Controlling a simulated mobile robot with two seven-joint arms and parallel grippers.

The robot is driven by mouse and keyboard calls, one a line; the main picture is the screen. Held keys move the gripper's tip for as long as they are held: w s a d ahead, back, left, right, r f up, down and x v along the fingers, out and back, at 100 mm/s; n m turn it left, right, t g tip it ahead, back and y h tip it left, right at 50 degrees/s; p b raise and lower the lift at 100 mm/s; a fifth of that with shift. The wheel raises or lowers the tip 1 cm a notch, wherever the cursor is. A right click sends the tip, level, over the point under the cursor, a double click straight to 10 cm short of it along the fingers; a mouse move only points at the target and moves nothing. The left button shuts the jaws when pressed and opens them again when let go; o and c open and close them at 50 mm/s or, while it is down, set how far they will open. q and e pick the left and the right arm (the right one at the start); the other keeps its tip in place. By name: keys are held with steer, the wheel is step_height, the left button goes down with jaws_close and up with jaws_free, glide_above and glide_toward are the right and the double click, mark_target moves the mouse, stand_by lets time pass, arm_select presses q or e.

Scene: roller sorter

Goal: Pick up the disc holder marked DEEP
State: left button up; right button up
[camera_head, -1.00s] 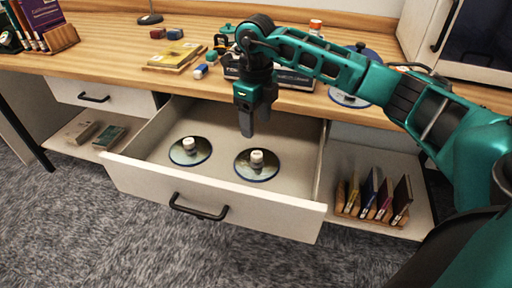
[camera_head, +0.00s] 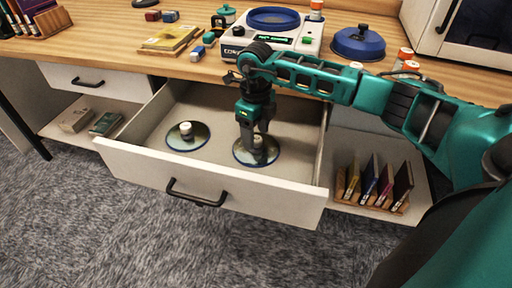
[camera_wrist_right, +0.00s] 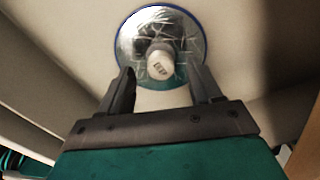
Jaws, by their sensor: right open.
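The disc holder marked DEEP (camera_wrist_right: 160,64) is a white knob on a shiny round disc with a blue rim.
The open drawer (camera_head: 225,188) has walls around both discs. A rack of thin cases (camera_head: 375,188) stands at right.

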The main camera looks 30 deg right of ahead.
mark_target(256, 139)
step_height(256, 139, down, 3)
steer(key=shift+f, duration=0.1)
steer(key=c, duration=1.1)
steer(key=shift+c, duration=0.2)
steer(key=shift+r, duration=0.25)
